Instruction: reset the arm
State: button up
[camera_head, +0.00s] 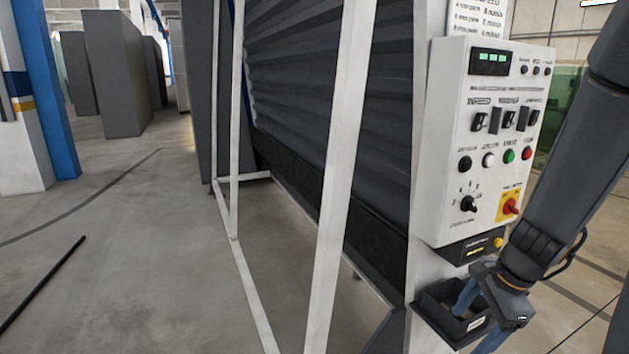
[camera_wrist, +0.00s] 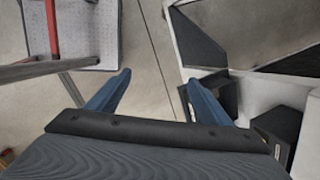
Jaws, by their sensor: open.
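My gripper (camera_head: 480,312) is at the lower right of the head view, in front of the small black bin under the control panel. Its two blue fingers are apart and nothing shows between them. In the wrist view, my gripper (camera_wrist: 157,95) has its fingers spread over bare floor. My dark grey arm comes down from the upper right of the head view, to the right of the control panel (camera_head: 482,150). From the head view I cannot tell whether the fingers touch the bin.
The black bin (camera_head: 436,309) is fixed below the panel, close to my gripper. A white frame (camera_head: 335,190) stands before the dark ribbed washer curtain (camera_head: 315,90). The wrist view shows a grey platform (camera_wrist: 97,20) with a red rail at upper left.

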jog(key=s+a+r+n+h, duration=0.1)
jog(key=s+a+r+n, duration=0.1)
jog(key=a+n, duration=0.5)
jog(key=s+a+r+n, duration=0.2)
jog(key=a+n, duration=0.5)
jog(key=n, duration=0.4)
jog(key=shift+s+a+n+g+h, duration=0.3)
jog(key=shift+s+h, duration=0.1)
jog(key=shift+s, duration=0.3)
